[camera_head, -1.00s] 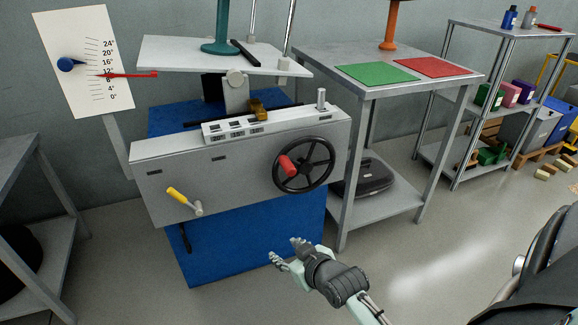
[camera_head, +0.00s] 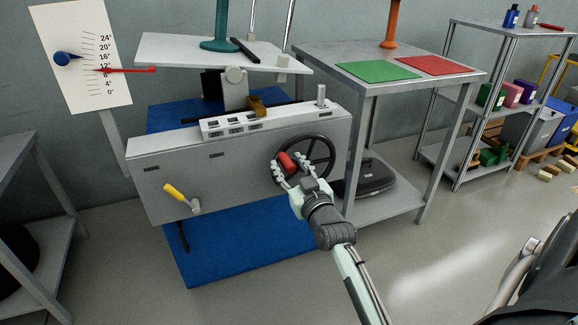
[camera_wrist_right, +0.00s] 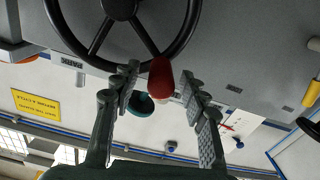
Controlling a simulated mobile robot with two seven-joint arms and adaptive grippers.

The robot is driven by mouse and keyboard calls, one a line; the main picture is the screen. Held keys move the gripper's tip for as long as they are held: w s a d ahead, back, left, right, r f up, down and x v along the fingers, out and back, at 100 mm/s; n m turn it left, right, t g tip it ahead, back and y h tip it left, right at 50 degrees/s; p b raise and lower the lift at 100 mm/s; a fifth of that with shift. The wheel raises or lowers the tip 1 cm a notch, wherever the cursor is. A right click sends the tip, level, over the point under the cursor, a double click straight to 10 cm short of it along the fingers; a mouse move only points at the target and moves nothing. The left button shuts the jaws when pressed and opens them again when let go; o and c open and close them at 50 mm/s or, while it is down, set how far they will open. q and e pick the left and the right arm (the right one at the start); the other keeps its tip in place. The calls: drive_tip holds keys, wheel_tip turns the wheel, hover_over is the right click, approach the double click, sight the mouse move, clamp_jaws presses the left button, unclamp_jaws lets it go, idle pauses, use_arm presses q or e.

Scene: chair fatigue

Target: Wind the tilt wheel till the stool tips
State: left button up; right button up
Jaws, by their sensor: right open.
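The black tilt wheel (camera_head: 321,148) is on the right of the grey machine's front panel. Its red handle (camera_head: 287,161) sits at the wheel's left side. My right gripper (camera_head: 286,172) is open at the handle, with a finger on either side of it. In the right wrist view the red handle (camera_wrist_right: 161,78) stands between the open fingers (camera_wrist_right: 158,85), and the wheel rim (camera_wrist_right: 70,40) shows beyond. The tilting stool platform (camera_head: 185,50) carries a teal post (camera_head: 221,25). The red pointer (camera_head: 130,70) on the angle scale (camera_head: 83,85) is near 10 to 12. My left gripper is out of view.
A yellow-handled crank (camera_head: 178,194) is on the panel's left. A table with a green mat (camera_head: 378,71) and red mat (camera_head: 436,66) stands right, with a black case (camera_head: 366,178) on its lower shelf. Blue mat (camera_head: 240,250) lies under the machine.

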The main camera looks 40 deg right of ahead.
drive_tip(key=shift+c, duration=0.2)
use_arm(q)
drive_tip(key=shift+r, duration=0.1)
use_arm(e)
clamp_jaws()
drive_tip(key=m+p, duration=0.1)
drive_tip(key=d+r+m+p, duration=0.1)
drive_tip(key=p, duration=0.1)
drive_tip(key=shift+s+d+r, duration=0.1)
drive_tip(key=shift+r, duration=0.15)
drive_tip(key=shift+d+m, duration=0.1)
drive_tip(key=shift+m, duration=0.2)
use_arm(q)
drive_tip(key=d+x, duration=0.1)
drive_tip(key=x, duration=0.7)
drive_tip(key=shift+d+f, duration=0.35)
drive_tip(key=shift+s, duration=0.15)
